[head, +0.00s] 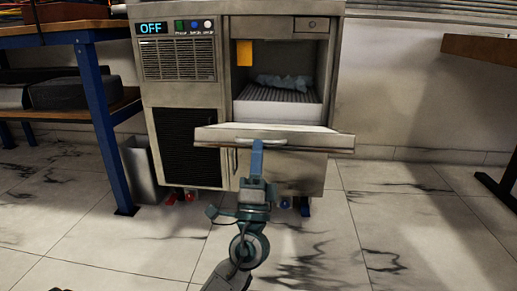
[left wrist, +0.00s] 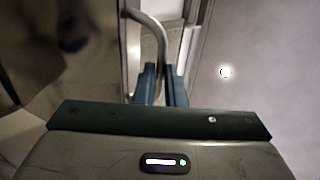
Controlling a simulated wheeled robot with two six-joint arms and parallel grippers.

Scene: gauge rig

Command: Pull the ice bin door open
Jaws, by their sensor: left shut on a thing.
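The ice bin door (head: 315,139) is tipped out and down at the front of the grey ice machine, roughly level, with the bin opening above it. A curved metal bar handle (head: 240,141) runs along its front; the handle also shows in the left wrist view (left wrist: 146,25). My left gripper (head: 257,147) reaches up from below and is shut on the handle. In the left wrist view its two blue fingers (left wrist: 161,86) close around the bar. My right gripper is not in view.
The machine's panel reads OFF (head: 152,28). Inside the bin is a dark ribbed surface (head: 283,95) with a bluish crumpled item (head: 283,82). A blue-legged workbench (head: 100,120) stands left, with a grey waste bin (head: 143,170) beside the machine. Tiled floor in front is open.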

